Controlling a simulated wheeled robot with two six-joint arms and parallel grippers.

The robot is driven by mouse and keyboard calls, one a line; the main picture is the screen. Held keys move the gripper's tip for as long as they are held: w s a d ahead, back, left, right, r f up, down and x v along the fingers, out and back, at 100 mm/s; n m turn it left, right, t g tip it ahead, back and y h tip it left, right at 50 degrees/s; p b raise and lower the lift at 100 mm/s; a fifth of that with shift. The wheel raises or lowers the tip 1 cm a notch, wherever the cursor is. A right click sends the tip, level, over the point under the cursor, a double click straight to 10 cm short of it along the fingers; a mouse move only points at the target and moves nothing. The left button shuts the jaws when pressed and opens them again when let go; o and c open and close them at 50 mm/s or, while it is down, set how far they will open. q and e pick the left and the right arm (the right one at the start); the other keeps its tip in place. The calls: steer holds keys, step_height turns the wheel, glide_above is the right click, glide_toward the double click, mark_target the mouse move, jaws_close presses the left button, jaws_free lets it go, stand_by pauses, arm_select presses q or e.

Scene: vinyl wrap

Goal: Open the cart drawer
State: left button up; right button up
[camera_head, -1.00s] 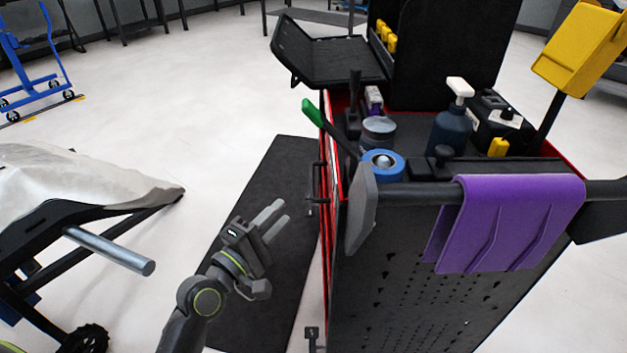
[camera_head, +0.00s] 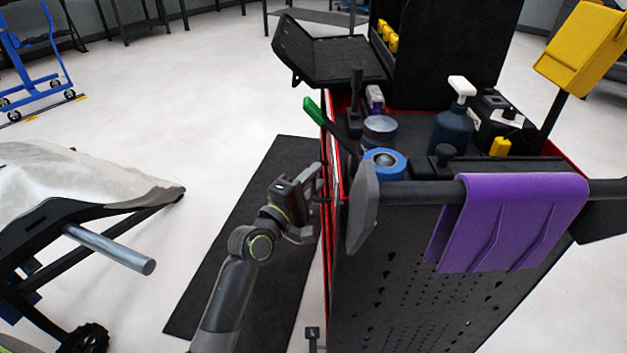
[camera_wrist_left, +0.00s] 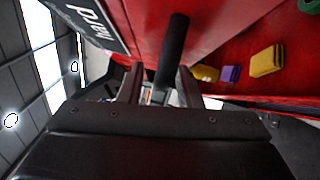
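The cart (camera_head: 420,295) is black with red edges and stands right of centre in the head view. Its red drawer front (camera_head: 326,255) faces left and shows only as a thin strip. My left gripper (camera_head: 310,178) is at the upper part of this front, partly covering the dark handle there. In the left wrist view, a black bar handle (camera_wrist_left: 173,48) stands out from the red front. Contact cannot be told. My right gripper is not in view.
Blue tape (camera_head: 384,164), a dark pump bottle (camera_head: 452,130) and a green-handled tool (camera_head: 313,111) are on the cart top. A purple cloth (camera_head: 510,222) hangs on its rail. A dark mat (camera_head: 235,240) lies left of the cart. A covered stand (camera_head: 85,180) is at far left.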

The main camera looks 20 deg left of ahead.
arm_select(q)
steer(key=shift+c, duration=0.3)
jaws_close()
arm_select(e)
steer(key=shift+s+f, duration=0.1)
